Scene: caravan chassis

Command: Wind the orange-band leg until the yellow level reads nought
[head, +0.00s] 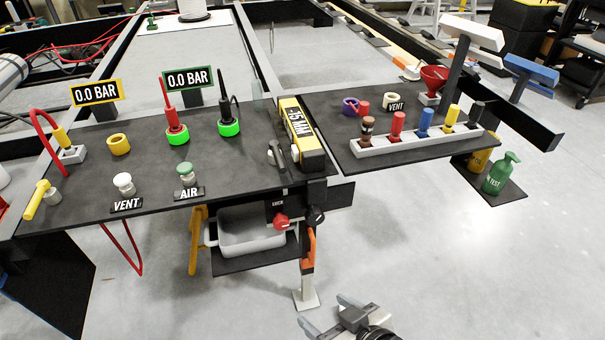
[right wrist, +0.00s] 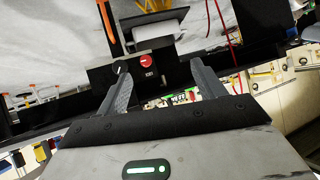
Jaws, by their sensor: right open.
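The yellow level (head: 290,108) lies on the right end of the dark bench plate. Its display reads what looks like 15 MM, with a small mark before it that I cannot make out. The orange-band leg (head: 308,250) stands upright below the plate's front corner, its pale foot (head: 306,299) at the floor. A black knob (head: 315,216) sits at its top, beside a red LOCK knob (head: 281,222). My right gripper (head: 324,310) is open and empty, low in front of the leg. In the right wrist view the black knob (right wrist: 122,67) and red knob (right wrist: 146,61) show beyond the spread fingers.
A second plate at right bears a rack (head: 415,143) of coloured pegs. A green bottle (head: 500,174) stands below it. The floor right of the leg is clear.

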